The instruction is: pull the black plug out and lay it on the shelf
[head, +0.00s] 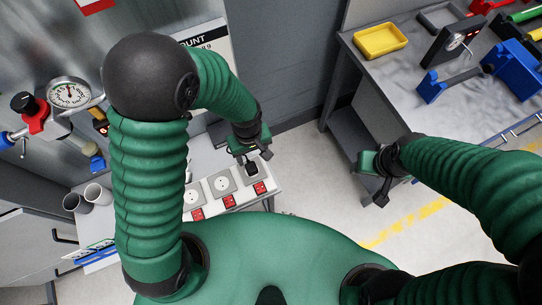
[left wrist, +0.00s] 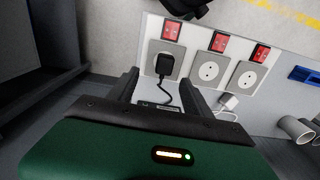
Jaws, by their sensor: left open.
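The black plug (left wrist: 167,65) sits in the left-hand socket of a white socket panel (left wrist: 197,58) in the left wrist view, its black cable hanging toward my gripper. In the head view the plug (head: 251,168) is in the right-hand socket. My left gripper (left wrist: 159,80) is open, its two fingers on either side of the plug's line; I cannot tell whether they touch it. It also shows in the head view (head: 255,148) just behind the plug. My right gripper (head: 375,178) hangs off to the right, away from the panel; its jaw gap is unclear. I cannot make out the shelf clearly.
Two empty sockets with red switches (head: 229,201) are beside the plug. A white plug (left wrist: 230,101) with a cable lies near the panel. Cups (head: 75,203) stand left of the sockets. A grey workbench (head: 385,75) with a yellow tray (head: 380,41) stands at right.

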